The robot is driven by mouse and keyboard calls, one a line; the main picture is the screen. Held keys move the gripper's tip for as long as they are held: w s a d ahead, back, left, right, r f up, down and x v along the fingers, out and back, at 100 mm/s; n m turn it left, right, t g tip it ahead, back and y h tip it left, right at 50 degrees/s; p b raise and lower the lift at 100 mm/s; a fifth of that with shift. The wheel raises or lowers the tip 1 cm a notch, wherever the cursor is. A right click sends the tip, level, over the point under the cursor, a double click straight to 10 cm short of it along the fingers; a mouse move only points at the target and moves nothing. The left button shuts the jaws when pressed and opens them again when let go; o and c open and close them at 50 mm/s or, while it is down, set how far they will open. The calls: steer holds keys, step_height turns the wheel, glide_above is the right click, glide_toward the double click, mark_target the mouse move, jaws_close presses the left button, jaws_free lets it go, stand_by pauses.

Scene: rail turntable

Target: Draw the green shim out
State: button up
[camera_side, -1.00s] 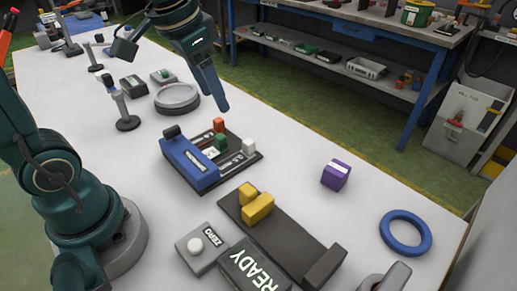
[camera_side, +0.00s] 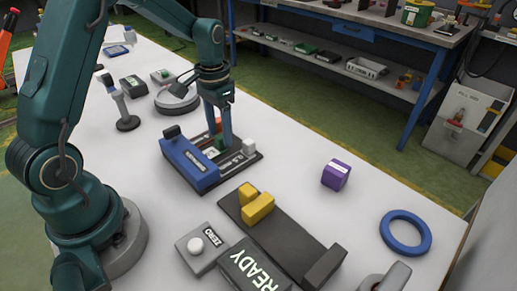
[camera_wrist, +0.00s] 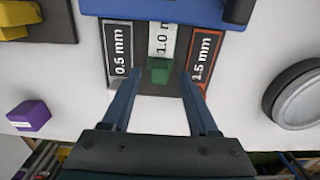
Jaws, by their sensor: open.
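The green shim (camera_wrist: 160,70) shows as an upright green tab in the middle slot, marked 1.0 mm, of the dark slotted base (camera_side: 238,163). My gripper (camera_wrist: 159,78) is open, with one finger on each side of the green tab in the wrist view; I cannot tell whether either finger touches it. In the side view my gripper (camera_side: 222,138) points down over the base and partly hides the green shim (camera_side: 212,151). The blue block (camera_side: 190,166) covers the near end of the slots.
The white tab (camera_side: 249,146) and orange tab (camera_side: 218,124) stand in the side slots, close to my fingers. A yellow piece (camera_side: 257,207) sits on a dark plate. A purple block (camera_side: 335,175) and blue ring (camera_side: 405,232) lie to the right. A round grey disc (camera_wrist: 297,95) stands nearby.

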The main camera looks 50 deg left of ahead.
steer(key=shift+f, duration=0.35)
steer(key=c, duration=0.9)
jaws_close()
stand_by(0.4)
